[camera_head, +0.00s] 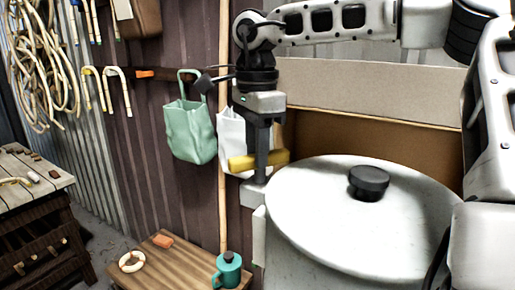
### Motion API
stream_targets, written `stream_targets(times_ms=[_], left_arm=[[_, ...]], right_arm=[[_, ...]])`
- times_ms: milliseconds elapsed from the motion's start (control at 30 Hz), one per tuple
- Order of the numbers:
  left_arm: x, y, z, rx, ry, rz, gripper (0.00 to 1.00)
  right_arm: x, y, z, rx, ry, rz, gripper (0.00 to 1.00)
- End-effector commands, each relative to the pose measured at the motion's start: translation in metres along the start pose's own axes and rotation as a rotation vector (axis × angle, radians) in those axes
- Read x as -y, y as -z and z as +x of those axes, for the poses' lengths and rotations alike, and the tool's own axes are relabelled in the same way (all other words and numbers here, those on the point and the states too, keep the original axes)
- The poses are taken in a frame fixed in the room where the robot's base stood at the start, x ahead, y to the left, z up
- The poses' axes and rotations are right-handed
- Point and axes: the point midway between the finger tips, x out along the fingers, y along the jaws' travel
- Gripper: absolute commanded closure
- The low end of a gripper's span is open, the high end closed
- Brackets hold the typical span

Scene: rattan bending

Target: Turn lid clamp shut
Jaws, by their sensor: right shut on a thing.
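The round white lid (330,225) with a black knob (368,182) lies on a large pale drum at the lower right. A yellow bar, seemingly the lid clamp's handle (241,162), lies roughly level at the lid's left edge. My right gripper (263,158) points down from above and is shut on this yellow handle. Its fingers hide the handle's middle, and how the clamp meets the lid cannot be told. My left gripper is not in view.
A low wooden table (185,262) at the front holds a teal bottle (228,270), a pale ring and an orange piece. Green (190,132) and white bags hang behind my gripper. A workbench (35,200) stands left. A cardboard-coloured panel (375,90) rises behind the lid.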

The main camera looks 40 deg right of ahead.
Motion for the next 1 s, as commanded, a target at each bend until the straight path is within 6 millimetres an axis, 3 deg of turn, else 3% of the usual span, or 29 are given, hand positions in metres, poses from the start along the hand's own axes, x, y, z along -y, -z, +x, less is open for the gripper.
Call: stream_targets(times_ms=[700, 1000], left_arm=[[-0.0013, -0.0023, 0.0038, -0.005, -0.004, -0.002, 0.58], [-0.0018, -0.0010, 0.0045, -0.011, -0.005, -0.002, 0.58]], right_arm=[[0.0046, 0.0017, -0.0010, -0.001, 0.005, 0.671, 0.99], [0.0055, 0.0026, -0.0012, 0.001, 0.005, 0.878, 0.99]])
